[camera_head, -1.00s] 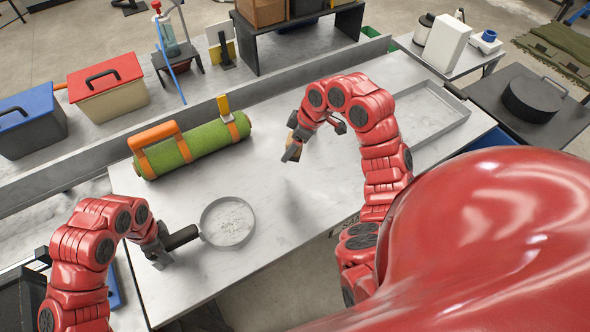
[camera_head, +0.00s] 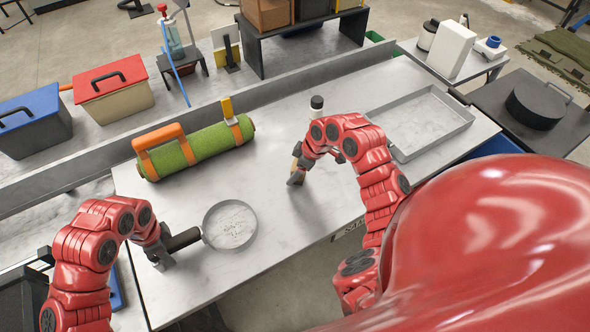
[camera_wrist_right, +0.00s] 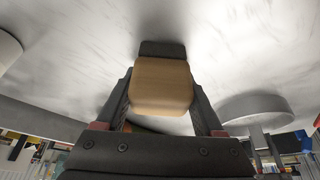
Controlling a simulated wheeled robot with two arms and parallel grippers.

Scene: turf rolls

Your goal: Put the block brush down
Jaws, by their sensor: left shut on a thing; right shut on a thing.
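My right gripper (camera_head: 296,180) is shut on the block brush, low over the middle of the pale bench. In the right wrist view the brush's tan wooden block (camera_wrist_right: 162,85) sits between the fingers, with a dark end (camera_wrist_right: 162,48) towards the bench surface. In the head view the brush is mostly hidden by the gripper and arm. I cannot tell whether it touches the bench. My left gripper (camera_head: 163,252) is shut on the black handle (camera_head: 183,240) of a round grey sieve-like pan (camera_head: 230,224), over the bench's front left.
A green turf roll (camera_head: 195,147) with orange straps lies at the bench's back left. A grey tray (camera_head: 421,121) is on the right. A dark, white-topped object (camera_head: 316,103) stands behind my right arm. The bench (camera_head: 275,205) between pan and right gripper is clear.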

